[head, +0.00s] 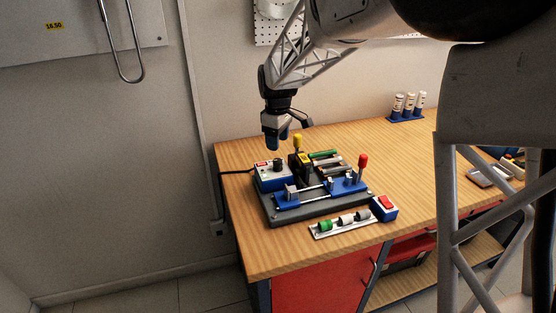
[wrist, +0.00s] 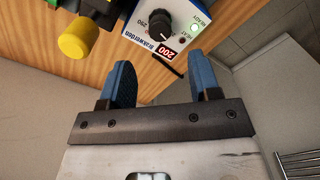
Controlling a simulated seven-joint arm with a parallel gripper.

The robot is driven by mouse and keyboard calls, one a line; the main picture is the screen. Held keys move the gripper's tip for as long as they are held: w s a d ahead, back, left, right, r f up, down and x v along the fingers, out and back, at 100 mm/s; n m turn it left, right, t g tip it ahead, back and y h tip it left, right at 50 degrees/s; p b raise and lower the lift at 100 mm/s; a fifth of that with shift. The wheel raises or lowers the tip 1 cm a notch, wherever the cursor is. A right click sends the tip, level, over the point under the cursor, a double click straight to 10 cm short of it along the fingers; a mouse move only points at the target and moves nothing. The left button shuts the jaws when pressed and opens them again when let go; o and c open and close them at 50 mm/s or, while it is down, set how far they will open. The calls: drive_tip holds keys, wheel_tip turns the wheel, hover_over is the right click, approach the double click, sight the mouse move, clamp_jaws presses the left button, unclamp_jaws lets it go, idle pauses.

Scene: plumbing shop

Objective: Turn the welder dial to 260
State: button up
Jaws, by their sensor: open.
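The welder dial (wrist: 159,24) is a dark round knob on the sloped top of the white-and-blue control box (head: 273,180), at the left of the welding machine. In the wrist view a red display (wrist: 166,51) beside the dial reads 200, and a lit green lamp sits near the word READY. The marking 260 shows beside the knob. My gripper (head: 278,145) hangs above the control box, pointing down, open and empty. In the wrist view its two blue fingers (wrist: 163,88) are apart, short of the dial and not touching it.
A yellow-topped lever (head: 297,143) stands just right of the control box, and a red-topped lever (head: 363,161) farther right. A strip with fittings (head: 343,224) and a red-switch box (head: 384,207) lie in front. White bottles (head: 409,105) stand at the back right.

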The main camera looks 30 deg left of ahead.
sight(278, 160)
drive_tip(key=shift+f, duration=0.1)
drive_tip(key=shift+f, duration=3.8)
drive_tip(key=c, duration=0.9)
